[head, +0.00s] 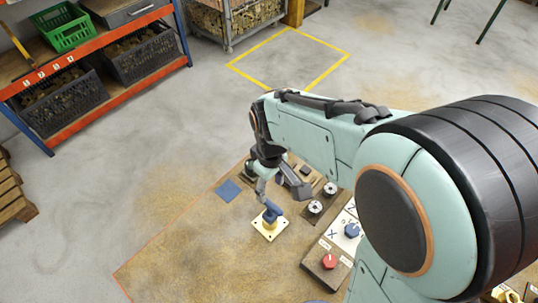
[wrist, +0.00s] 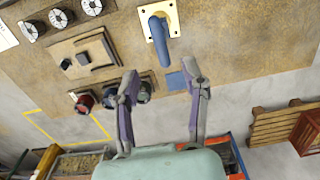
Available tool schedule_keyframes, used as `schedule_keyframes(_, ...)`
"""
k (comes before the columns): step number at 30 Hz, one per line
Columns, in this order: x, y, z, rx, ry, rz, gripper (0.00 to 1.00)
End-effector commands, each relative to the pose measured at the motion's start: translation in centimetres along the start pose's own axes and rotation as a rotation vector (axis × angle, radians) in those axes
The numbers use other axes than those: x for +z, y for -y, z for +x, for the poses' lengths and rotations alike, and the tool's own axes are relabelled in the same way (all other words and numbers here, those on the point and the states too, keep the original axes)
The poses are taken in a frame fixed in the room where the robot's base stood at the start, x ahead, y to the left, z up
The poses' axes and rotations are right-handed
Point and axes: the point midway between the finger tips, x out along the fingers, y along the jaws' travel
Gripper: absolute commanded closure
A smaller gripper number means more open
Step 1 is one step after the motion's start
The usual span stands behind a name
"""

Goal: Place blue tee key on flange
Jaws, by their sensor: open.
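The blue tee key (head: 271,212) stands on the pale yellow square flange (head: 268,231) on the tan board. In the wrist view, the blue key (wrist: 158,34) rises from the middle of the flange (wrist: 174,12) near the top edge. How deep its lower end sits is hidden. My gripper (head: 281,189) is just above and behind the key in the head view. In the wrist view my gripper (wrist: 162,88) has its two fingers wide apart, with nothing between them. The key is beyond the fingertips and looks apart from them.
A flat blue square (head: 228,190) lies left of the flange. Round dials (head: 315,207), a blue knob (head: 351,230) and a red knob (head: 330,261) are to the right. Coloured round parts (wrist: 84,101) sit in a holder.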

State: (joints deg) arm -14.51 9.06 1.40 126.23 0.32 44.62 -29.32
Motion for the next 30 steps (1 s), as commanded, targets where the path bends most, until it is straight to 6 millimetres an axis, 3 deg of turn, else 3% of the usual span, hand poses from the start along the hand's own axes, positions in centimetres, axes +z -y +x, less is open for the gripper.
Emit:
schedule_keyframes(5, 1.3, 0.1, -2.2, -0.003, -0.007, 0.056, 0.55)
schedule_keyframes(10, 7.5, 1.9, -5.5, -0.026, -0.019, 0.322, 0.55)
schedule_keyframes(12, 10.1, 3.1, -6.2, -0.039, -0.020, 0.439, 0.55)
schedule_keyframes(16, 13.5, 5.1, -6.7, -0.056, -0.021, 0.602, 0.55)
schedule_keyframes(21, 15.0, 6.2, -6.7, -0.066, -0.018, 0.683, 0.55)
schedule_keyframes(30, 14.9, 6.2, -6.7, -0.066, -0.017, 0.681, 0.55)
